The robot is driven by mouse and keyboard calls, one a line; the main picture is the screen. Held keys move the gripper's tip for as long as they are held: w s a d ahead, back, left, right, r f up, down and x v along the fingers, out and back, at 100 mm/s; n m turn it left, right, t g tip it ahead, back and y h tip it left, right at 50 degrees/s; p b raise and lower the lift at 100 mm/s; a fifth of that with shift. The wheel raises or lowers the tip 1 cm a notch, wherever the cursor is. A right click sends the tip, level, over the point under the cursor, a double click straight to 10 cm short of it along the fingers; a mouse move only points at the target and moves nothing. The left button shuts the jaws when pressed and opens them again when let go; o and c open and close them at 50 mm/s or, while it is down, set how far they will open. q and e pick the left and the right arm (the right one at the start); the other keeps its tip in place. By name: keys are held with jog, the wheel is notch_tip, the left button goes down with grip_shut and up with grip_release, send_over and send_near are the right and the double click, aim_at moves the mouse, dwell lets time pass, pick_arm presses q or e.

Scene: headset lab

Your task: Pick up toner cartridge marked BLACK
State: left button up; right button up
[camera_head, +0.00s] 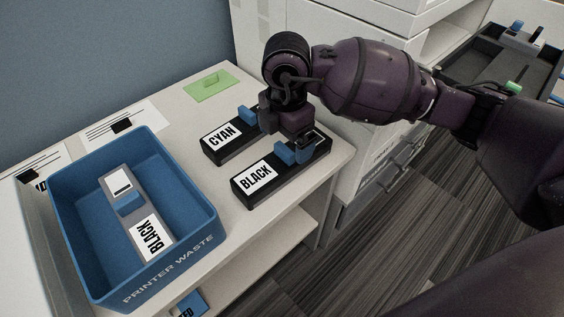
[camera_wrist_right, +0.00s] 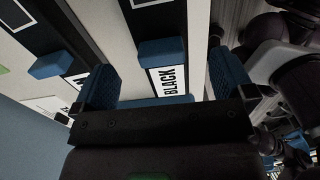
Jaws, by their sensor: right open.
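A black toner cartridge marked BLACK (camera_head: 252,177) lies on the white table near its right edge, with a blue grip on top. My right gripper (camera_head: 298,145) is above its far end, open and empty. In the right wrist view, the blue pads of my right gripper (camera_wrist_right: 164,82) stand apart, with the BLACK label (camera_wrist_right: 172,80) and blue grip (camera_wrist_right: 162,50) showing between them. Contact cannot be told. A second, grey cartridge marked BLACK (camera_head: 139,217) lies in the blue PRINTER WASTE bin (camera_head: 190,262). My left gripper is out of view.
A CYAN cartridge (camera_head: 219,136) lies close behind the BLACK one. A green card (camera_head: 210,86) and printed sheets (camera_head: 118,122) lie further back. A white printer (camera_head: 377,165) stands at the right. A dark tray (camera_head: 478,58) is at the far right.

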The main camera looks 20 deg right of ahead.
aim_at(284, 148)
jog(key=shift+f, duration=0.2)
notch_tip(284, 148, down, 4)
jog(key=shift+s+a+f+b, duration=0.1)
jog(key=shift+a+f+b, duration=0.05)
jog(key=shift+b, duration=0.85)
jog(key=shift+f, duration=0.35)
jog(key=shift+r, duration=0.25)
jog(key=shift+c, duration=0.2)
jog(key=c, duration=1.2)
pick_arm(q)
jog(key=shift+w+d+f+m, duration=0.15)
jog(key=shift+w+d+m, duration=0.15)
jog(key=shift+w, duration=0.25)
pick_arm(e)
jog(key=shift+c, duration=0.8)
jog(key=shift+r, duration=0.1)
